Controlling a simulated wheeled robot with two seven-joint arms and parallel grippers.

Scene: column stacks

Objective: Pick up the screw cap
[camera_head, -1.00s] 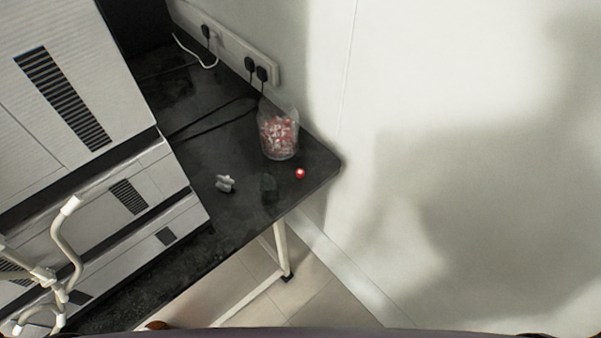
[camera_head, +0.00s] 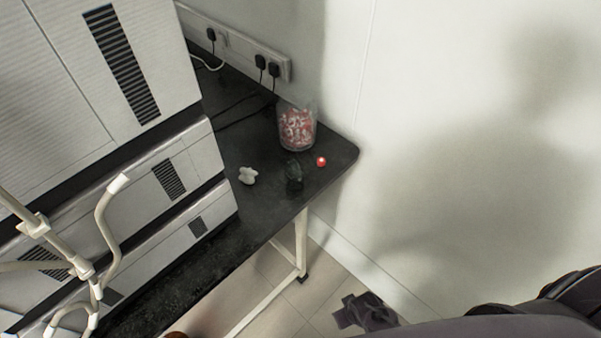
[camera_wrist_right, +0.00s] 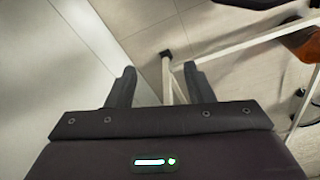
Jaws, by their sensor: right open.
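A small round red piece with a pale centre (camera_head: 321,161) lies near the right corner of the dark table in the head view; it may be the screw cap. A white lobed piece (camera_head: 248,176) lies to its left, and a dark small object (camera_head: 294,175) stands between them. I cannot tell for sure which is the cap. My right gripper is open and empty in the wrist view (camera_wrist_right: 160,82), with floor and a table leg beyond its fingers. It seems to show as a dark shape low in the head view (camera_head: 366,312), below table height and apart from these pieces. My left gripper is out of view.
A clear jar of red and white pieces (camera_head: 297,130) stands behind the small objects. Large grey vented units (camera_head: 165,175) and a white tubular frame (camera_head: 105,225) fill the left. A wall with sockets (camera_head: 262,62) borders the table. The table's front right is clear.

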